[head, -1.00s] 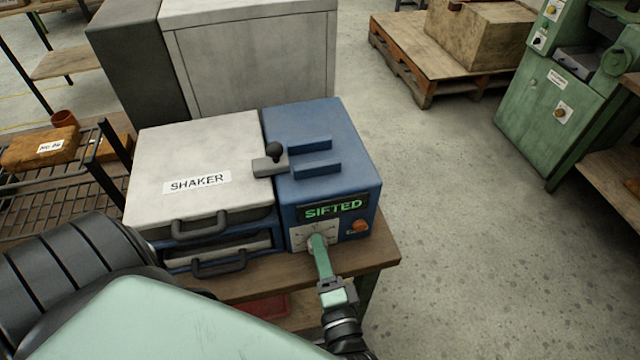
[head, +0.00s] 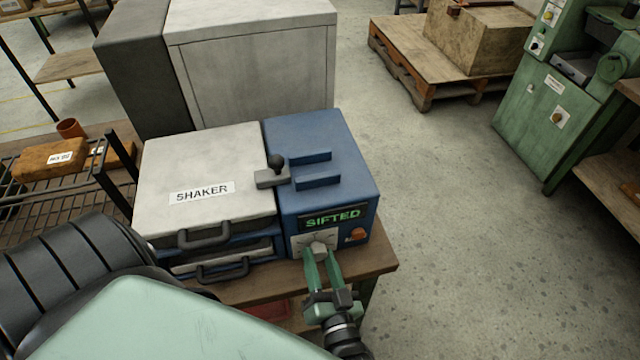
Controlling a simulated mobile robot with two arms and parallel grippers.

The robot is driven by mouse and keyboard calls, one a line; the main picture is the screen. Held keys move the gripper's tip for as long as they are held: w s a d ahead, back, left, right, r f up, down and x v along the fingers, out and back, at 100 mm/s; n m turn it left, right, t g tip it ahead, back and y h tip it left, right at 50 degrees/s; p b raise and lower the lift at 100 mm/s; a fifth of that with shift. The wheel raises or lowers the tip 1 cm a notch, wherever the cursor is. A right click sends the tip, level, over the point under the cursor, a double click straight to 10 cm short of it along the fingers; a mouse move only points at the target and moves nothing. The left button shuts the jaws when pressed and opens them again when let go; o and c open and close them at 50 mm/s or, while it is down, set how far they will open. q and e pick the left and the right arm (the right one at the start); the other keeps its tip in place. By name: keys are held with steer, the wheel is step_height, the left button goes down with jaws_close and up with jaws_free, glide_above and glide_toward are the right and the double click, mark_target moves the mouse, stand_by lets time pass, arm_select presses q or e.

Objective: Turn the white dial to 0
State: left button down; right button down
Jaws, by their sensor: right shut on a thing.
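The white dial (head: 319,249) is a small pale knob on a white marked plate at the front of the blue control box (head: 330,190). A lit display (head: 333,218) above it reads SIFTED in green. My right gripper (head: 320,252) comes up from below, with its two green fingers on either side of the dial, shut on it. The fingers partly cover the plate, and the dial's pointer and marks are too small to read. My left gripper is not in view.
The grey SHAKER box (head: 215,165) with two dark handles stands left of the blue box on a wooden table (head: 378,262). An orange button (head: 357,235) is right of the dial. A wire rack (head: 50,190) is at left. Open floor lies to the right.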

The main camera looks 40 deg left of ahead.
steer(key=n, duration=0.4)
steer(key=shift+p, duration=0.4)
steer(key=shift+f+n, duration=0.1)
steer(key=shift+n, duration=2)
steer(key=c, duration=0.9)
jaws_free()
steer(key=shift+d, duration=0.1)
steer(key=v, duration=0.7)
steer(key=shift+s+d+b, duration=0.2)
steer(key=shift+s+b, duration=0.1)
